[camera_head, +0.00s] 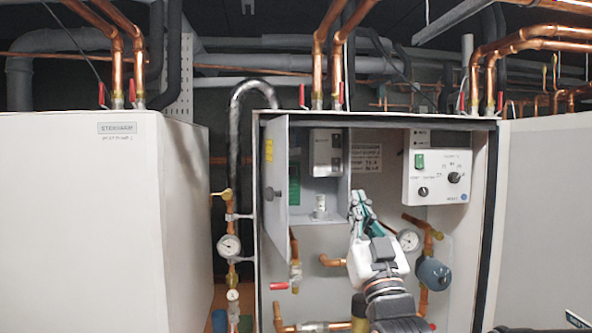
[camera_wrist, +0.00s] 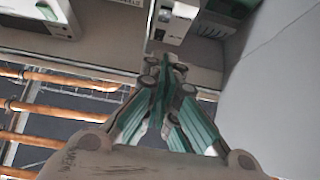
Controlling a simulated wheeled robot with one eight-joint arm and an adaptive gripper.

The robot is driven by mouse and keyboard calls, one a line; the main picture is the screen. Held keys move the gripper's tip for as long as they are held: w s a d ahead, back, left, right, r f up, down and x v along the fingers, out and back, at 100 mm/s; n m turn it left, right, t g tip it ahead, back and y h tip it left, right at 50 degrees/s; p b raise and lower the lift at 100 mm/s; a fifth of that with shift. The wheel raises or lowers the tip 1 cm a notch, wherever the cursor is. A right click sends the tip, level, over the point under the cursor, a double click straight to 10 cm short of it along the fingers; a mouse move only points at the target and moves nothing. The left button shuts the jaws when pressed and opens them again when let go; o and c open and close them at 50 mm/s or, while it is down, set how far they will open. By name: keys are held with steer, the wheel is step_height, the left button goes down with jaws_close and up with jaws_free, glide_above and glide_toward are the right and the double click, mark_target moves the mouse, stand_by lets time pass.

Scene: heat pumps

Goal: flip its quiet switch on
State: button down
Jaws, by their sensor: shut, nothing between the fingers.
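The middle heat pump cabinet (camera_head: 256,240) is open at the front. Inside it, a grey electrical box (camera_head: 335,225) holds a white module (camera_head: 325,152), which also shows in the wrist view (camera_wrist: 178,20). A control panel (camera_head: 437,175) on the right carries a green rocker switch (camera_head: 419,160) and two black knobs. Which control is the quiet switch is too small to read. My gripper (camera_head: 357,197) is shut and empty, with teal fingers, at the box's lower right edge. In the wrist view its fingertips (camera_wrist: 165,68) lie just below the module; contact cannot be told.
The box's hinged door (camera_head: 275,180) stands open on the left. A small pale cylinder (camera_head: 320,206) stands in the box. Copper pipes, a gauge (camera_head: 408,240) and a blue-grey vessel (camera_head: 433,273) crowd my arm. Closed white units (camera_head: 90,220) flank the cabinet.

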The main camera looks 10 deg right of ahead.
steer(key=p, duration=0.2)
glide_toward(336, 158)
step_height(336, 158, up, 3)
steer(key=shift+w+p, duration=0.55)
steer(key=shift+w, duration=1.15)
steer(key=shift+f, duration=0.1)
